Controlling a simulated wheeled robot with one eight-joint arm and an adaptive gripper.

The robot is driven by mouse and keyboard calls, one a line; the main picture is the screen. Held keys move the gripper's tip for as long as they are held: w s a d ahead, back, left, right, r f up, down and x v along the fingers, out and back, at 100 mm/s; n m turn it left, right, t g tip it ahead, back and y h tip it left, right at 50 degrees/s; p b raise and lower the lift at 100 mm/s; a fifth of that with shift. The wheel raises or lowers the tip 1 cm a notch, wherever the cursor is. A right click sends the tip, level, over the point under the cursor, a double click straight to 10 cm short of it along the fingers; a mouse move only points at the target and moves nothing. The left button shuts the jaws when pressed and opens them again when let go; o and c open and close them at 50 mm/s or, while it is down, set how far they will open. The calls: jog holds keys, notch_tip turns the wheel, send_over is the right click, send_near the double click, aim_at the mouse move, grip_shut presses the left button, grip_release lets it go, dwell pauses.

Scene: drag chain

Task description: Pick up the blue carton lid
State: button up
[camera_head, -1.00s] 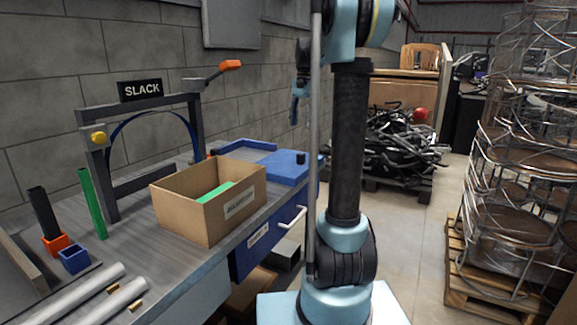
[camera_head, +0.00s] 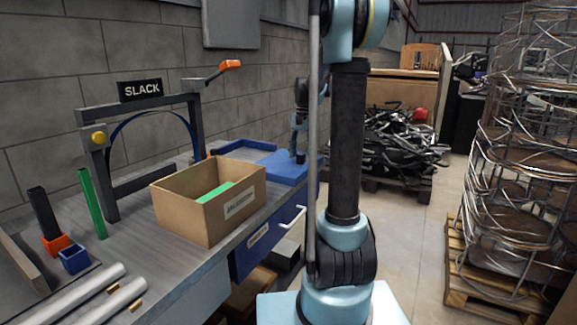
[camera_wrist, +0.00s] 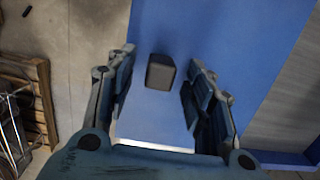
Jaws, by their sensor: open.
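The blue lid (camera_head: 282,168) lies flat at the far right end of the bench in the head view. In the wrist view the lid (camera_wrist: 225,30) fills the middle, with a dark block-like knob (camera_wrist: 160,72) standing on it. My gripper (camera_head: 299,157) is over the knob and mostly hides it in the head view. In the wrist view my gripper (camera_wrist: 160,78) is open, with one finger on each side of the knob and a gap visible on both sides. I cannot tell how far down the fingertips reach along the knob.
An open cardboard box (camera_head: 208,203) with a green piece inside stands nearer on the bench. A grey frame with a SLACK sign (camera_head: 141,89) stands behind it. A blue-rimmed tray (camera_head: 240,146) lies beside the lid. A wooden pallet (camera_wrist: 28,88) is on the floor.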

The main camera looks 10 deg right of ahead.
jog(key=shift+f, duration=0.9)
grip_shut()
jog(key=shift+r, duration=0.1)
